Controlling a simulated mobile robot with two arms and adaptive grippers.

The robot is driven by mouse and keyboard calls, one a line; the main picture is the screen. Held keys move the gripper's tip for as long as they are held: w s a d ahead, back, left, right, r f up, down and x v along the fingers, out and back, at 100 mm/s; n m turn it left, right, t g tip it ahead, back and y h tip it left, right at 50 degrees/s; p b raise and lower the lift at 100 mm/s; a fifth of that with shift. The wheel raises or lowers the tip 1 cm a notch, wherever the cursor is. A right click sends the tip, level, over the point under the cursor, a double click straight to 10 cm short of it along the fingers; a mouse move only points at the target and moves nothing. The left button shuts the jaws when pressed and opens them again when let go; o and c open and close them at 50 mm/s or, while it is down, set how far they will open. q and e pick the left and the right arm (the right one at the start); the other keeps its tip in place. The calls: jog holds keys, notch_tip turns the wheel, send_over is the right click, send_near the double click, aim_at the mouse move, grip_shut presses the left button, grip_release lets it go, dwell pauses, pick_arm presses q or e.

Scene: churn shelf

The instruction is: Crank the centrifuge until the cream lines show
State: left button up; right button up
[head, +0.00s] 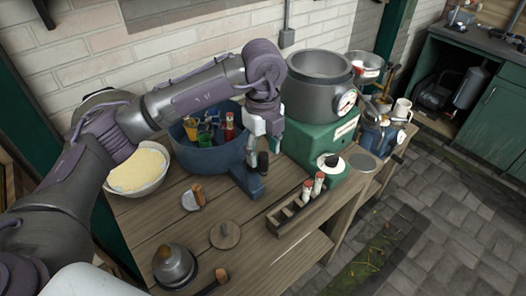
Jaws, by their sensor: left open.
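The blue centrifuge bowl (206,156) stands near the back of the wooden table, with several coloured tubes (212,130) in it. Its blue foot (249,181) sticks out at the front right, and a dark upright grip (262,163) stands by it, apparently the crank handle. My left gripper (264,140) points down just above this grip, at the bowl's right side. It is open; I cannot tell whether it touches the handle. I cannot make out any cream lines on the tubes. My right gripper is not in view.
A green machine (308,140) with a grey pot stands close right of my gripper. A wooden rack (290,216) holding red-capped tubes lies in front. A pale-filled bowl (138,170) is left. A metal bell-shaped object (174,265) and a round wooden lid (225,235) are nearer.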

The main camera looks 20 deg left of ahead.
pick_arm(q)
jog(key=shift+r+p, duration=1.4)
jog(key=shift+r, duration=1.15)
jog(key=shift+f, duration=0.1)
